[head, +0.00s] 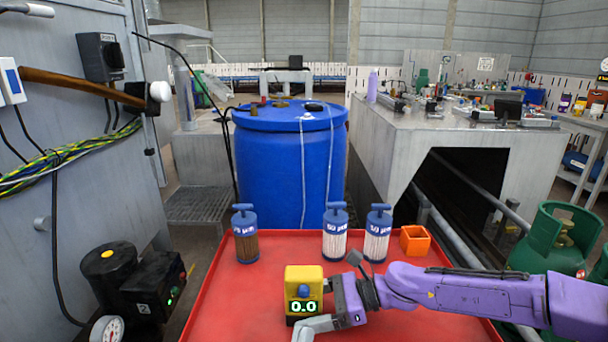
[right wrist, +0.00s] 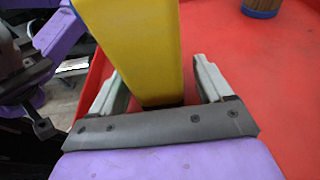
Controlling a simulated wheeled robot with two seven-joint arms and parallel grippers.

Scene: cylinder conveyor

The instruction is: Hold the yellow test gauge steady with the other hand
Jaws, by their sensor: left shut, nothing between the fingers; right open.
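The yellow test gauge (head: 304,279) stands upright on the red tray (head: 268,276), with a blue knob and a lit display reading 0.0. My right gripper (head: 322,325) reaches it from the right, low down. In the right wrist view the yellow gauge (right wrist: 137,45) stands between the two grey fingers of my right gripper (right wrist: 160,90). The fingers are open, with a gap clear at the right finger. Contact at the left finger cannot be told. My left gripper's fingers show in neither view; purple and dark arm parts, perhaps of my left arm, show at the wrist view's upper left.
Blue-capped filter cartridges, one brown (head: 246,246) and two white (head: 335,243) (head: 377,244), stand behind the gauge. An orange open box (head: 415,241) sits to their right. A blue barrel (head: 290,165) stands beyond the tray. The tray's left front is clear.

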